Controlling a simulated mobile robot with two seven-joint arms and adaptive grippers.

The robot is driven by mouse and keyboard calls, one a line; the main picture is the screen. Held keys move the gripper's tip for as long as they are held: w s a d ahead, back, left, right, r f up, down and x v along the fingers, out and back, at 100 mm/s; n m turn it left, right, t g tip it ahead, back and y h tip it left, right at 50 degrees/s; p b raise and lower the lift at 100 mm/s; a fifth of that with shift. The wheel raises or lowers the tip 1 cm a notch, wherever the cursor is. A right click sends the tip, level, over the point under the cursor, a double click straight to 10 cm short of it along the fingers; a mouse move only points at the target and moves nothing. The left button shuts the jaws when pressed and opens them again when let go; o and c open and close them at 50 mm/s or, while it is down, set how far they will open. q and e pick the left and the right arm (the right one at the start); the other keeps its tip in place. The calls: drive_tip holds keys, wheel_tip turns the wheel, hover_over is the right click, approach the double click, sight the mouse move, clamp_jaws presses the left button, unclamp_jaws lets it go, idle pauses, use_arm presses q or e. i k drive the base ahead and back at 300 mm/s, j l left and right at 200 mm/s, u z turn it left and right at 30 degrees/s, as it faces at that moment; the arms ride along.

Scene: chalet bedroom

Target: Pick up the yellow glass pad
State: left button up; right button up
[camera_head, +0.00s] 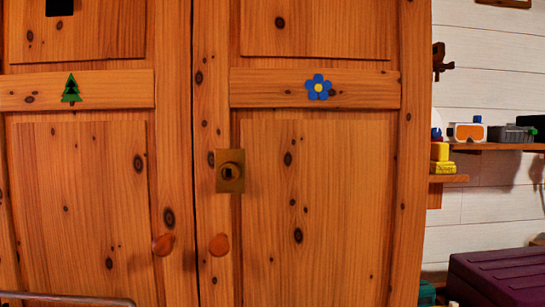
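Two yellow objects sit on the small lower wall shelf at the right: a plain yellow block (440,151) on top of a yellow box with dark marks (443,168). They are small in the view, and I cannot tell whether either is the yellow glass pad. The wardrobe's right edge borders them on the left. Neither of my grippers is in view.
A large closed pine wardrobe (340,220) with round wooden knobs fills most of the view. A higher shelf (500,146) holds a white-and-orange goggle-like item (467,132) and a grey item (511,134). A purple ridged case (500,275) stands low at the right.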

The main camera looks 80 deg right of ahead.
sight(439, 152)
drive_tip(key=z, duration=3.45)
drive_tip(key=i+l+u, duration=0.2)
drive_tip(key=i+l, duration=0.15)
